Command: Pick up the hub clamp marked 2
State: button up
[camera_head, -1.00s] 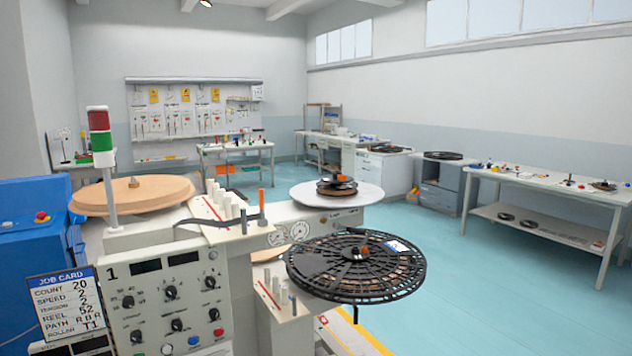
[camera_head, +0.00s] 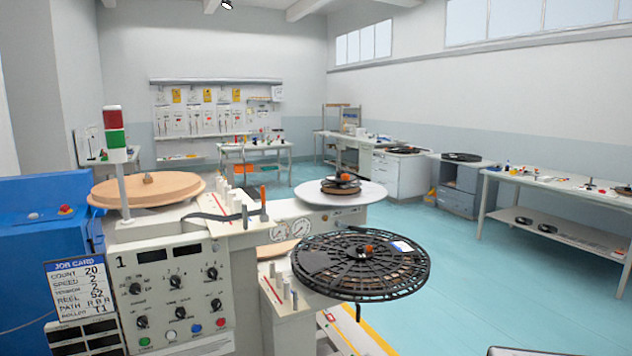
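I cannot make out a hub clamp marked 2; no such mark is legible in the head view. Small parts, too small to identify, lie on the right-hand bench (camera_head: 560,184). An orange-topped piece (camera_head: 369,249) stands at the hub of the black slotted reel (camera_head: 318,262) in front; I cannot tell whether it is a clamp. My gripper is not in view.
A machine panel marked 1 (camera_head: 160,290) stands front left with a job card (camera_head: 78,290). A blue cabinet (camera_head: 30,245) is at far left. Work tables (camera_head: 252,148) stand at the back. The teal floor (camera_head: 455,270) between reel and right bench is clear.

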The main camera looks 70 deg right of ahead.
aim_at(341, 176)
jog(key=z, duration=0.8)
jog(key=k, duration=0.1)
jog(key=u, duration=1.9)
jog(key=k, duration=2.15)
jog(key=z, duration=0.7)
